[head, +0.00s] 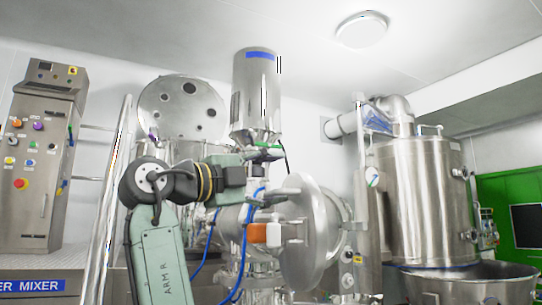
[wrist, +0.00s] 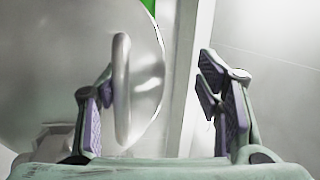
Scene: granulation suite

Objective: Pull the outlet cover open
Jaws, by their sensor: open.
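The outlet cover is a large round steel disc (head: 318,232) on the granulator's outlet in the head view. In the wrist view the disc (wrist: 55,65) fills the left side, with a looped bar handle (wrist: 122,90) standing upright on it. My gripper (wrist: 158,78) is open, and the handle shows between its fingers, much nearer the left finger. I cannot tell whether the left finger touches the handle. Nothing is gripped. In the head view my arm reaches in from the left of the cover, and the gripper's fingers are hard to make out.
A pale vertical post (wrist: 191,80) stands behind the fingers in the wrist view. In the head view, a steel tank (head: 415,200) stands to the right, a control cabinet (head: 38,165) at the left, and a ladder rail (head: 107,205) beside it. Blue hoses (head: 240,250) hang near my arm.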

